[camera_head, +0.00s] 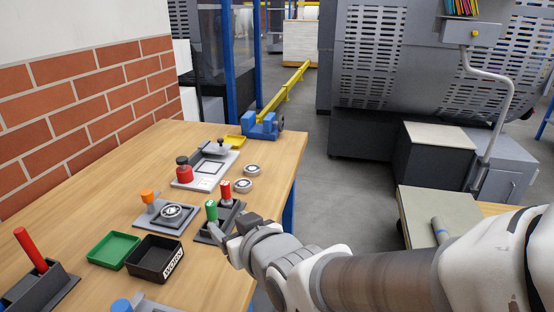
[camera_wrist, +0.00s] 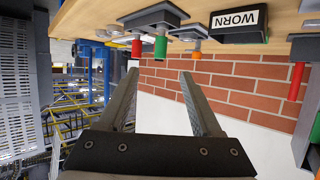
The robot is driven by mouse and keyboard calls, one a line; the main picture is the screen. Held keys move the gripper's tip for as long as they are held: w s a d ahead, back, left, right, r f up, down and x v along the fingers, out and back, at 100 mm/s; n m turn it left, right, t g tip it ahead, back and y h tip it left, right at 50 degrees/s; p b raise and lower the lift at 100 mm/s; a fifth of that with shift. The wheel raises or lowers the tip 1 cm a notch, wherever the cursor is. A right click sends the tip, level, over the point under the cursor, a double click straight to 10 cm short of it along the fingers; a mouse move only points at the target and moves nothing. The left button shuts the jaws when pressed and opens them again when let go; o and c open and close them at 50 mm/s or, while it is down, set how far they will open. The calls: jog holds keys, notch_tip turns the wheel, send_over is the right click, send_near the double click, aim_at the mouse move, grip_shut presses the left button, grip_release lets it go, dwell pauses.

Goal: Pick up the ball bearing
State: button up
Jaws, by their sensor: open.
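Two small round metal rings that look like ball bearings lie on the wooden table near its right edge, a farther bearing (camera_head: 252,168) and a nearer bearing (camera_head: 243,185). A third similar ring (camera_head: 172,211) sits on a grey fixture plate at the table's middle. My gripper (camera_head: 232,226) is by the table's right edge, nearer than the loose bearings and close to the green-handled tool. In the wrist view my gripper (camera_wrist: 160,82) is open, with nothing between its fingers.
Upright green (camera_head: 211,210) and red (camera_head: 226,191) handles stand in a dark holder beside my gripper. A black bin labelled WORN (camera_head: 174,262), a green tray (camera_head: 114,250) and a red-knobbed fixture (camera_head: 184,171) are also on the table (camera_head: 85,205). The wrist view appears upside down.

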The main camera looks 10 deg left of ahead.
aim_at(213, 212)
jog(key=x, duration=0.8)
jog(key=shift+w+a+f+b, duration=0.15)
jog(key=shift+f+b, duration=0.1)
jog(key=shift+b, duration=0.1)
jog(key=x, duration=0.2)
jog(key=b+x, duration=0.1)
jog(key=x, duration=0.1)
jog(key=shift+f, duration=0.25)
jog(key=shift+w+a+f, duration=0.15)
jog(key=shift+w+a, duration=0.2)
jog(key=shift+c, duration=0.3)
grip_shut()
